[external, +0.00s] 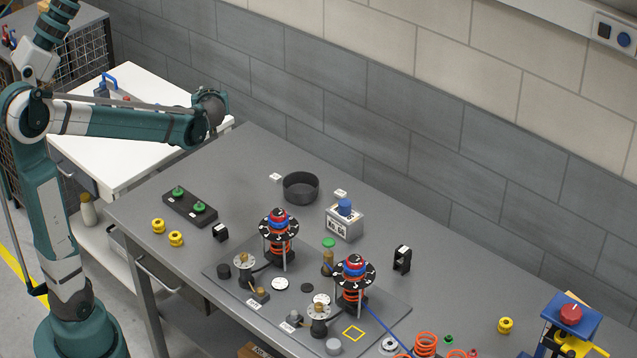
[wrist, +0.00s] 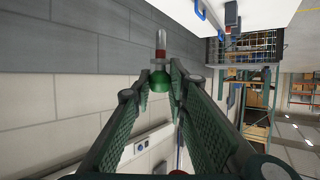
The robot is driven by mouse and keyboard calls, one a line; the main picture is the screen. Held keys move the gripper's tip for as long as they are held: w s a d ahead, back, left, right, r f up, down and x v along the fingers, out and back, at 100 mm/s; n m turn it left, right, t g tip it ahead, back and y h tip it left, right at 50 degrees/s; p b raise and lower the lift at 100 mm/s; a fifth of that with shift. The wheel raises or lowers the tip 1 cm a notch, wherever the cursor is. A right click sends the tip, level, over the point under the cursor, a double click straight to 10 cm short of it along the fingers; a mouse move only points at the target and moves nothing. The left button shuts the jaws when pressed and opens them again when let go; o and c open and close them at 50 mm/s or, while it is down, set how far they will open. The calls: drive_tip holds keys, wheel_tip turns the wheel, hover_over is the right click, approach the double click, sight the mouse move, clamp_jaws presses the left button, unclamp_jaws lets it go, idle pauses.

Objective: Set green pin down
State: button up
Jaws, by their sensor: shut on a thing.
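In the wrist view, my gripper (wrist: 160,74) is shut on a green pin (wrist: 160,82). The pin has a green head, a red ring and a pale, clear-looking shaft that points away past the fingertips. In the external view, my wrist end is raised near the white cabinet at the upper left, well above the grey table; the fingers and held pin cannot be made out there. Another green-topped piece (external: 328,243) stands near the two round black assemblies.
A grey fixture plate (external: 230,283) carries the two assemblies with red and blue tops (external: 279,217). A dark round bowl (external: 300,188) and a grey box with a blue top (external: 344,218) stand behind. Yellow knobs (external: 176,239) lie near the front left edge. The table's back left is clear.

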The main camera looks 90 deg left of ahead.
wheel_tip(320, 180, down, 17)
drive_tip(key=shift+r, duration=0.15)
idle(0.5)
wheel_tip(320, 180, down, 6)
drive_tip(key=b, duration=0.1)
drive_tip(key=shift+b, duration=0.35)
drive_tip(key=shift+f, duration=0.2)
idle(0.3)
drive_tip(key=shift+f+b, duration=0.55)
drive_tip(key=shift+f, duration=1.25)
drive_tip(key=shift+f, duration=0.1)
drive_tip(key=o, duration=0.5)
drive_tip(key=shift+c, duration=0.2)
drive_tip(key=o, duration=0.4)
